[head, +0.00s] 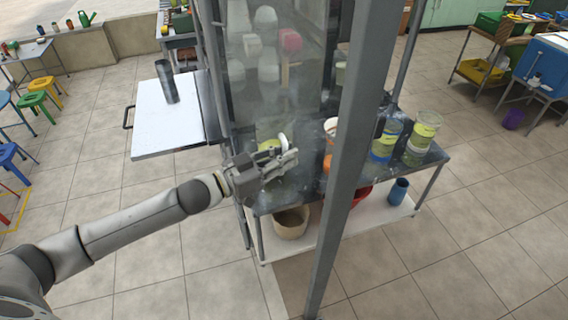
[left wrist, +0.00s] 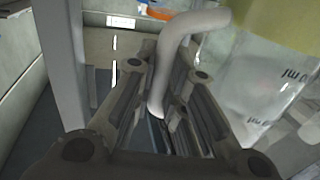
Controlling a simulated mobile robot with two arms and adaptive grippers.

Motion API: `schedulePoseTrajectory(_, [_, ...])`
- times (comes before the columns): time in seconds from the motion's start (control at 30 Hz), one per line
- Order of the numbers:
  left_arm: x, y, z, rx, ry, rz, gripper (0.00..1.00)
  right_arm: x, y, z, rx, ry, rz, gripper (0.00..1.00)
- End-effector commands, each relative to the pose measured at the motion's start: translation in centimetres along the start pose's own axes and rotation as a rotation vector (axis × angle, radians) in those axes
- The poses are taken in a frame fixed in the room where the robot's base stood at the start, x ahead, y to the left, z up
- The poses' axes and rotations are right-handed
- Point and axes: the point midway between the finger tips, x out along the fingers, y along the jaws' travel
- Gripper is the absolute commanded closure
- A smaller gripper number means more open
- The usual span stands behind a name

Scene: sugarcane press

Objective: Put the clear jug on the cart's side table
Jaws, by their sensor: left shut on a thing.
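The clear jug (head: 268,145) has a yellow-green band and a white handle (head: 284,141). It is on or just above the dark cart top (head: 300,199), partly hidden by my gripper; I cannot tell whether it touches the top. My left gripper (head: 285,164) is shut on the handle. In the left wrist view the curved white handle (left wrist: 190,27) runs down between the fingers (left wrist: 160,105), and the clear jug wall (left wrist: 260,90) with printed marks is at the right. The white side table (head: 158,128) sticks out from the cart's left side. My right gripper is not in view.
A dark grey tumbler (head: 166,81) stands near the side table's back edge; the table's front is clear. A grey post (head: 352,140) rises in front of the cart. Two banded clear containers (head: 420,138) stand on the cart's right. A beige pot (head: 291,222) is on the lower shelf.

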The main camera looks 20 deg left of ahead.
Motion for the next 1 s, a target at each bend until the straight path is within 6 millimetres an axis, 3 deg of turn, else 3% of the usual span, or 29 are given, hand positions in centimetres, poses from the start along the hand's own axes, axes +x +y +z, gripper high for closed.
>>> schedulePoseTrajectory(0.27, [0.5, -0.9, 1.0, 0.003, 0.003, 0.001, 1.00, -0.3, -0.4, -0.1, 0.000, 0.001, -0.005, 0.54])
schedulePoseTrajectory(0.53, [0.6, -0.9, 3.9, 0.001, 0.002, 0.001, 1.00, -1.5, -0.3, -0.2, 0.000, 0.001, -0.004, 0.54])
schedulePoseTrajectory(0.97, [0.5, -0.9, 4.6, 0.003, 0.003, 0.002, 1.00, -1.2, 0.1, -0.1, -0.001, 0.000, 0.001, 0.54])
schedulePoseTrajectory(1.0, [0.5, -0.9, 4.6, 0.001, 0.000, 0.001, 0.84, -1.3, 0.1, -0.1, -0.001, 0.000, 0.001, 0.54])
